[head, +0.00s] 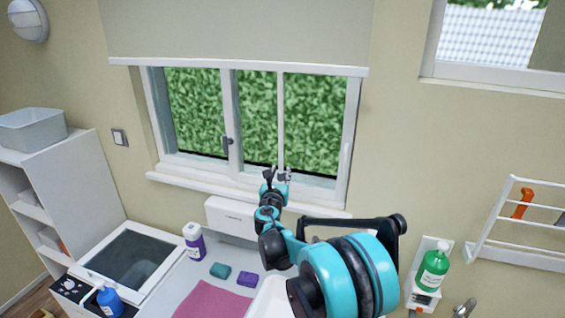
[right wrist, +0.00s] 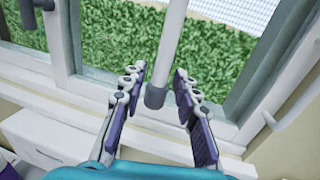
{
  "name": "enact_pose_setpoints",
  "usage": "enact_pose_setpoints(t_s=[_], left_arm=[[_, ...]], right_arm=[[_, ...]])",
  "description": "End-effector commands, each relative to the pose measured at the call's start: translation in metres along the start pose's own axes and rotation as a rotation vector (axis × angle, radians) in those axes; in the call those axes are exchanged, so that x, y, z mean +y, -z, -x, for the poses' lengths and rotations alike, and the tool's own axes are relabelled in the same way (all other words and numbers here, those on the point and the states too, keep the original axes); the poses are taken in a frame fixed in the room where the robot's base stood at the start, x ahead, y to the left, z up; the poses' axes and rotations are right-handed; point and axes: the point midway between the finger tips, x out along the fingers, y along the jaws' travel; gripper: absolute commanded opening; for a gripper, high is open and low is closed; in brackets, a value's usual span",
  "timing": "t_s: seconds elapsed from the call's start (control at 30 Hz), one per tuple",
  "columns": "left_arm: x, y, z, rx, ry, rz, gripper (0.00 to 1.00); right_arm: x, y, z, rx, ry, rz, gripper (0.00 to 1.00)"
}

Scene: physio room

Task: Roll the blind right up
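The blind (head: 235,30) is a plain beige sheet with a white bottom bar (head: 235,66). It hangs down to the top part of the window. A thin white wand (head: 281,120) hangs below the bar in front of the right pane. In the right wrist view the wand (right wrist: 166,45) ends in a grey tip (right wrist: 155,97). My right gripper (head: 278,175) is open at the wand's lower end. In the right wrist view its fingers (right wrist: 158,83) stand on either side of the grey tip, with gaps on both sides. My left gripper is not in view.
The window sill (head: 180,182) runs below, with a white wall box (head: 228,215) under it. A dark window handle (head: 228,143) sits on the middle frame. A purple-labelled bottle (head: 194,242) and a wall rack (head: 520,220) stand aside.

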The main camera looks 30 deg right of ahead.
Motion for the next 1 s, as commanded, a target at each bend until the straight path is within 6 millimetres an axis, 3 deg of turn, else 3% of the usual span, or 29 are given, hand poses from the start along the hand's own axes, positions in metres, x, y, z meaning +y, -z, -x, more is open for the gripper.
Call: enact_pose_setpoints(t_s=[0.1,0.3,0.67,0.8,1.0], left_arm=[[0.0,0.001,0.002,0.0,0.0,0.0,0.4],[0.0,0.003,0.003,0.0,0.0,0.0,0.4],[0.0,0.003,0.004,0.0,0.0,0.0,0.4],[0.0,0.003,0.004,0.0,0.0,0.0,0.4],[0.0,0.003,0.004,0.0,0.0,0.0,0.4]], right_arm=[[-0.001,0.0,-0.022,0.0,0.002,-0.002,0.3],[-0.001,-0.001,-0.047,0.001,0.002,-0.004,0.3],[-0.001,0.0,-0.054,0.001,0.001,-0.006,0.3],[-0.001,0.0,-0.054,0.001,0.001,-0.006,0.0],[-0.001,0.0,-0.054,0.001,0.001,-0.006,0.0]])
